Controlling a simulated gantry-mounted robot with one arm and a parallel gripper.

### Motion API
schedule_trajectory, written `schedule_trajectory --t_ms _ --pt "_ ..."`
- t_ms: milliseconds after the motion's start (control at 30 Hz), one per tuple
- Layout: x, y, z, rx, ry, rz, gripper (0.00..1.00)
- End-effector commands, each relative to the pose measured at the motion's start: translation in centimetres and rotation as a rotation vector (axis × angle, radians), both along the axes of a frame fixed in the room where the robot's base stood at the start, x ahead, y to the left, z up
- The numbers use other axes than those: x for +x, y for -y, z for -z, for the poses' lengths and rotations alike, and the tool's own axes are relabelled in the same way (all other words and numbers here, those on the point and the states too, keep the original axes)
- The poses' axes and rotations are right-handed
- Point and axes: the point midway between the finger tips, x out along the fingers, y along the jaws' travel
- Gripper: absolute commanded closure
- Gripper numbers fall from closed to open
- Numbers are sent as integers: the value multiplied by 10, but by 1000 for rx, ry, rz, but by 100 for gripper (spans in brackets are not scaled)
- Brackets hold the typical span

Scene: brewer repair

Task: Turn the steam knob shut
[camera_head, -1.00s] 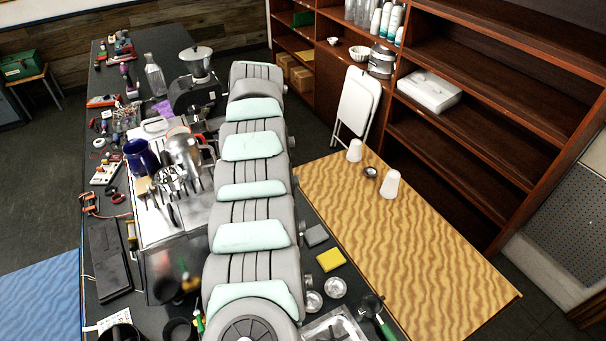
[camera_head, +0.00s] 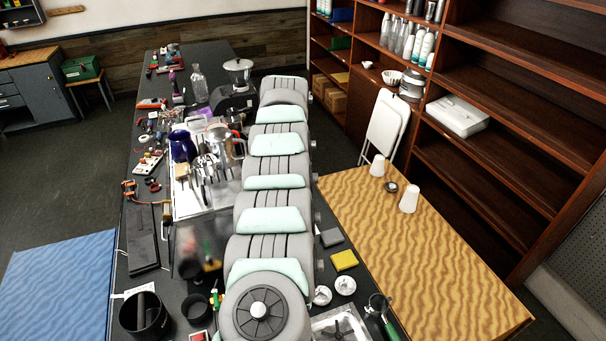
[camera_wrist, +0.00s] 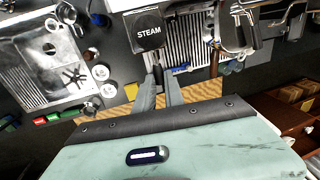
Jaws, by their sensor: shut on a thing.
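The fingers are shut on the knob; the exact contact is partly hidden. Behind it the brewer's ribbed metal tray (camera_wrist: 190,62) is visible. In the head view the brewer's steel top (camera_head: 188,200) lies left of my arm, bearing jugs and utensils. My arm hides the gripper and the knob there.
A portafilter (camera_wrist: 240,35) hangs right of the knob in the wrist view. In the head view a yellow sponge (camera_head: 344,260) and small metal cups lie right of my arm. A wooden table (camera_head: 430,250) with white cups stands further right. Tools crowd the left side.

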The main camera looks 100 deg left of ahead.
Motion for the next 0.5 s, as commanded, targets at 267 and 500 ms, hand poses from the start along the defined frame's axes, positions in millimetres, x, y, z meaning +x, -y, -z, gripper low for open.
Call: schedule_trajectory --t_ms 267,500 --pt "-12 0 0 1 2 17 100" --pt "-12 0 -1 1 1 18 100"
